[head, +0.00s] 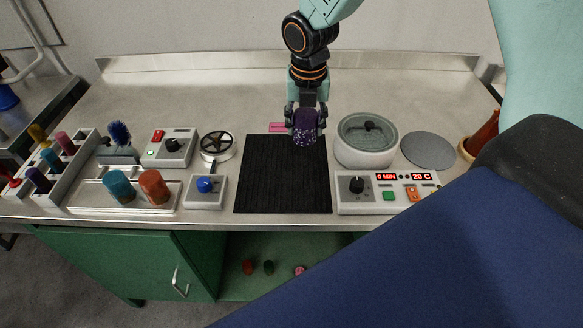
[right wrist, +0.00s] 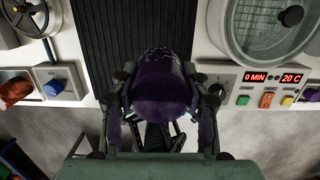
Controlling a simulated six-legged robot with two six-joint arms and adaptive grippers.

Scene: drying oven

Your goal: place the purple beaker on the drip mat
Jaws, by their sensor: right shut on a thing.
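The purple beaker (head: 305,128) is speckled and held in my right gripper (head: 306,112), which is shut on it. In the head view it hangs in front of the far part of the black ribbed drip mat (head: 282,185). In the right wrist view the purple beaker (right wrist: 162,88) sits between the fingers of the right gripper (right wrist: 165,100), with the drip mat (right wrist: 135,25) beyond it. The beaker appears to be above the mat; its exact height is hard to tell. My left gripper is not in view.
Right of the mat stand a grey lidded pot (head: 366,150) and a control box (head: 385,192) with red displays. Left are a blue-button box (head: 205,190), a fan-like wheel (head: 216,146) and a tray (head: 90,195) with teal and orange beakers. The mat's visible surface is clear.

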